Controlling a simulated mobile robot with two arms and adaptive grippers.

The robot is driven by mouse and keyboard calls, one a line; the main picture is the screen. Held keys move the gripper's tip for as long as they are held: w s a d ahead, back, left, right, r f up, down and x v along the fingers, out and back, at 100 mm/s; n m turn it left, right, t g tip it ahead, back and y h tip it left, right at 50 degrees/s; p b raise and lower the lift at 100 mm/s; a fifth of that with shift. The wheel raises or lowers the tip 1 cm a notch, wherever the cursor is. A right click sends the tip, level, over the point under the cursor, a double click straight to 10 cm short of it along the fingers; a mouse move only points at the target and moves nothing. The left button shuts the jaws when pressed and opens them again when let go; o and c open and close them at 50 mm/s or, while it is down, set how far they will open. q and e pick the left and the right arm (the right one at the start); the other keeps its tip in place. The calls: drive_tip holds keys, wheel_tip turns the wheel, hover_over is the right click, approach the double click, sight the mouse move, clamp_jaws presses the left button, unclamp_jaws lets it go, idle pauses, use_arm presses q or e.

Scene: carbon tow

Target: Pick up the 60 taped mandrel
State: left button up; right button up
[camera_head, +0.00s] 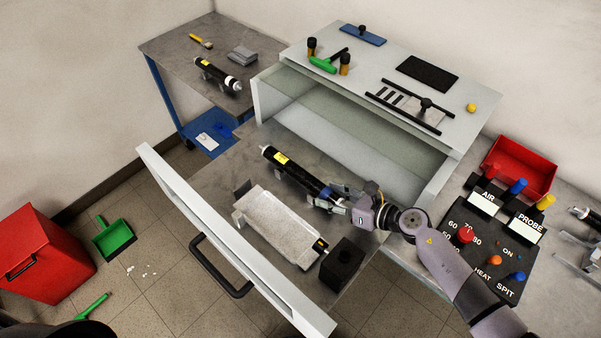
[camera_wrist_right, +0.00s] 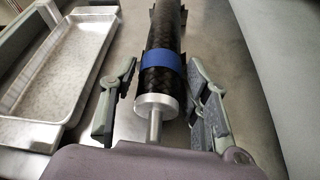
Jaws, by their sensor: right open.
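A black mandrel (camera_head: 292,174) with a yellow label lies in the open drawer (camera_head: 236,158). Its label is too small to read. In the right wrist view the mandrel (camera_wrist_right: 166,35) shows a woven black surface, a blue tape band, a silver end cap and a thin shaft pointing toward me. My right gripper (camera_head: 333,200) is open at the mandrel's near end. Its two fingers (camera_wrist_right: 160,104) stand on either side of the tube, with visible gaps. A second black mandrel (camera_head: 216,74) with a yellow label lies on the back left table. My left gripper is not in view.
A shallow metal tray (camera_head: 273,228) lies beside the mandrel in the drawer, with a black block (camera_head: 342,262) at its end. The drawer's white front (camera_head: 180,190) stands to the left. A control panel (camera_head: 488,240) and red bin (camera_head: 522,165) are at right.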

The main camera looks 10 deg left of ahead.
clamp_jaws()
idle(0.6)
